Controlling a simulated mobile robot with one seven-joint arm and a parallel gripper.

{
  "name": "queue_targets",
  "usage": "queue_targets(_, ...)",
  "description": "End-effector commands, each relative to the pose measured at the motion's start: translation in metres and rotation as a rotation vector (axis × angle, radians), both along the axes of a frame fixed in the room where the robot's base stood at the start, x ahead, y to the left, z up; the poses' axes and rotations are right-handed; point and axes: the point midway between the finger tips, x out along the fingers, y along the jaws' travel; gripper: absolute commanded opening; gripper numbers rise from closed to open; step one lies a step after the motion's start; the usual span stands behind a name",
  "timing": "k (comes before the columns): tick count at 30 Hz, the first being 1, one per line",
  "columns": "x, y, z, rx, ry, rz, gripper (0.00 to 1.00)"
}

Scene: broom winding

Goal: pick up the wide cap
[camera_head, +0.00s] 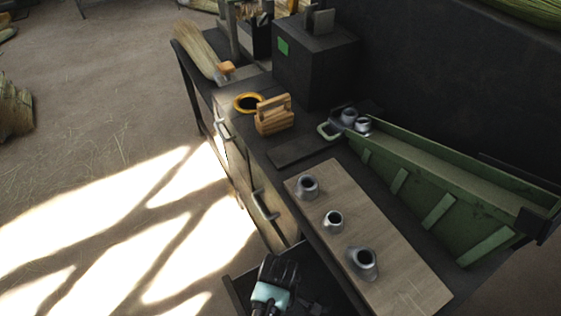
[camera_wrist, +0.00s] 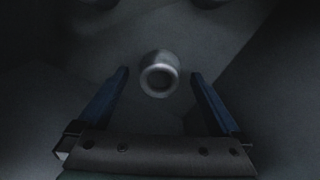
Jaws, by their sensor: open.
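A grey metal cap (camera_wrist: 160,75) with a round open mouth shows in the wrist view, on a dark surface ahead of my gripper and between the lines of its fingers. My gripper (camera_head: 279,265) is open and empty, low in the head view beside the bench front, over what looks like an open drawer (camera_head: 238,290). In the head view three flared metal caps stand on a wooden board: a far one (camera_head: 307,187), a smaller middle one (camera_head: 333,220) and a near one (camera_head: 362,264). I cannot tell for certain which cap is the wide one.
Two more metal pieces (camera_head: 356,121) stand by the end of a green trough (camera_head: 440,190) along the bench's right. A wooden block with a handle (camera_head: 274,118) and a yellow ring (camera_head: 248,102) lie farther back. Drawer handles (camera_head: 263,207) stick out from the bench front.

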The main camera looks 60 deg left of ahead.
Motion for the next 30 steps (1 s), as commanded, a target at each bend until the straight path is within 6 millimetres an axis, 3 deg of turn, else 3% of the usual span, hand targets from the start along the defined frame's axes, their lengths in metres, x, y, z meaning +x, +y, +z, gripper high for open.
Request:
queue_targets(4, 0.000, 0.000, 0.001, 0.000, -0.001, 0.000, 0.98)
queue_targets(18, 0.000, 0.000, 0.001, 0.000, 0.000, 0.000, 0.15)
queue_targets(26, 0.000, 0.000, 0.004, 0.000, -0.001, 0.000, 0.15)
queue_targets(30, 0.001, 0.001, 0.024, 0.002, -0.003, 0.000, 0.15)
